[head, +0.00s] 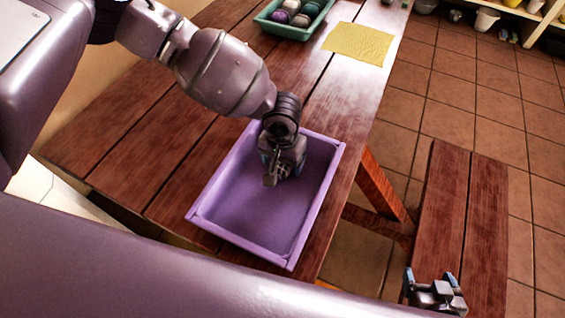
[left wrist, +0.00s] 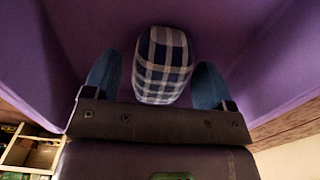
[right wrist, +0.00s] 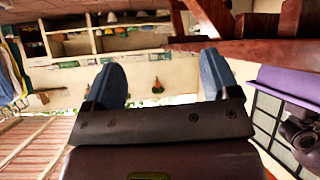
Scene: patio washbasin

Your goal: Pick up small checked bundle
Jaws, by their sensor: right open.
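The small checked bundle (left wrist: 163,65), in blue, white and grey cloth, shows in the left wrist view against the purple tray's inside. My left gripper (head: 272,178) reaches down into the purple tray (head: 240,215). Its two blue fingers (left wrist: 157,78) are open, one on each side of the bundle, with gaps visible between fingers and cloth. In the head view the gripper hides the bundle. My right gripper (head: 432,282) is open and empty, out by the bench; its spread fingers show in the right wrist view (right wrist: 160,80).
The tray stands on a wooden table (head: 150,150), its walls rising around my left gripper. A green crate (head: 265,22) with several round bundles and a yellow cloth (head: 360,43) lie farther back. A wooden bench (head: 455,220) stands at the right on the tiled floor.

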